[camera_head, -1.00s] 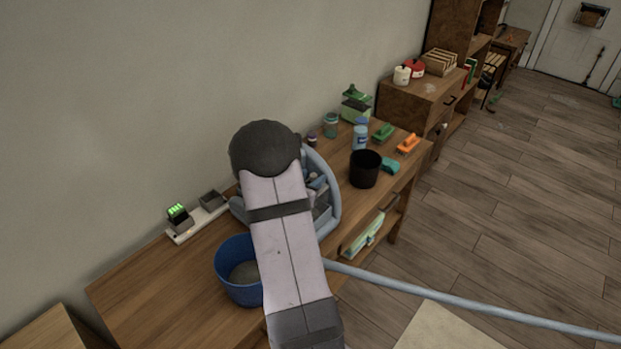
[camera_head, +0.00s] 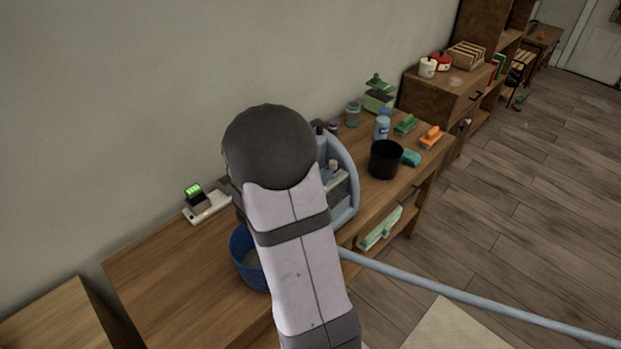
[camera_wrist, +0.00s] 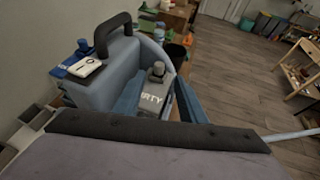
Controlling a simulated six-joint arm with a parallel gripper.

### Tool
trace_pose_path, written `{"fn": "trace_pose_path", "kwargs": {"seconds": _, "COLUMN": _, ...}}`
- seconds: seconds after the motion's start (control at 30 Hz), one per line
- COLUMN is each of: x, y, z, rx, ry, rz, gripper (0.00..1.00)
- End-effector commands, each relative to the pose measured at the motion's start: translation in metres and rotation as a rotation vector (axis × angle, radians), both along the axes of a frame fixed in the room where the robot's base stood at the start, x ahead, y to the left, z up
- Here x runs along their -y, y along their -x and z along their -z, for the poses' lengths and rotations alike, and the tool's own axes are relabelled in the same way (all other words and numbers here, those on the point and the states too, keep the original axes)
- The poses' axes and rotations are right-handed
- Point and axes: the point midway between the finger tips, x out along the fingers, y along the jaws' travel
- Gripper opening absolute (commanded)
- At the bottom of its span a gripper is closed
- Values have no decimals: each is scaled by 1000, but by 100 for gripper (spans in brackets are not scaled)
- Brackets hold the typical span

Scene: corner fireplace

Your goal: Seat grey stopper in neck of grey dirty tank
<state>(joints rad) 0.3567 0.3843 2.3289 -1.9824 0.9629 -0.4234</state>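In the wrist view the grey dirty tank (camera_wrist: 152,103), with "DIRTY" partly readable, sits in the light blue-grey cleaning machine (camera_wrist: 112,75). A dark grey stopper (camera_wrist: 157,70) stands upright at the tank's top, over its neck; I cannot tell how deep it sits. My gripper (camera_wrist: 159,79) shows as two blue fingers, spread apart, one on each side of the stopper and tank top. The gap between fingers and stopper looks clear. In the head view my arm hides the gripper and much of the machine (camera_head: 348,180).
On the wooden table (camera_head: 165,275) are a blue basket (camera_head: 243,262), a black bin (camera_head: 385,160), brushes and bottles. A pale hose (camera_head: 450,290) runs off right.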

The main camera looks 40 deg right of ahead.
Motion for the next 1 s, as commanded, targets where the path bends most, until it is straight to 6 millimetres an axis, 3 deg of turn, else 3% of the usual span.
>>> {"fn": "trace_pose_path", "kwargs": {"seconds": 0.2, "x": -18, "y": 4, "z": -8, "rx": 1, "ry": 2, "rz": -2, "gripper": 37}}
{"fn": "trace_pose_path", "kwargs": {"seconds": 0.67, "x": -25, "y": 13, "z": -8, "rx": 24, "ry": -27, "rz": 37, "gripper": 37}}
{"fn": "trace_pose_path", "kwargs": {"seconds": 0.87, "x": -46, "y": 45, "z": 5, "rx": 144, "ry": -165, "rz": 226, "gripper": 37}}
{"fn": "trace_pose_path", "kwargs": {"seconds": 1.0, "x": -81, "y": 77, "z": 23, "rx": 283, "ry": -329, "rz": 446, "gripper": 37}}
